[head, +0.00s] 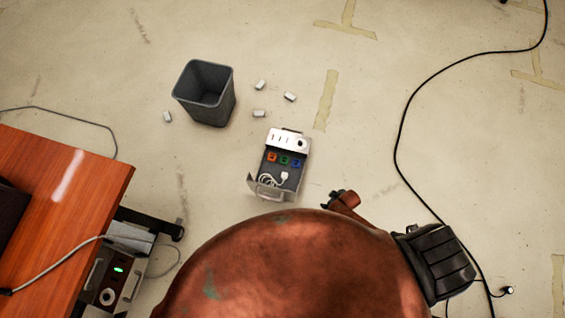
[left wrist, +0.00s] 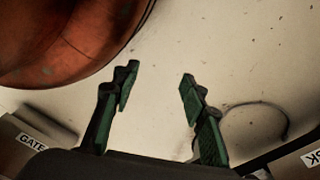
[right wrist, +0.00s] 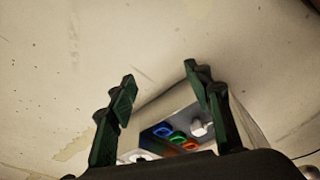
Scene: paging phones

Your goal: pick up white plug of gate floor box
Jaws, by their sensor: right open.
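An open floor box (head: 301,143) stands on the floor in the middle of the head view, with orange, green and blue sockets inside. The white plug (head: 285,176) sits in it beside a coiled white cable; in the right wrist view the plug (right wrist: 199,129) is next to the sockets. I cannot read this box's label. My right gripper (head: 342,195) is open and empty, to the right of the box; in its wrist view the box shows beyond and between the fingers (right wrist: 160,85). My left gripper (left wrist: 157,85) is open and empty. A GATE label (left wrist: 32,142) shows at the left wrist view's edge.
A grey bin (head: 205,95) and several small white blocks (head: 259,113) stand beyond the box. An orange-brown desk (head: 70,190) is at the left, with another box (head: 112,275) beside it. A black cable (head: 398,140) crosses the floor at right.

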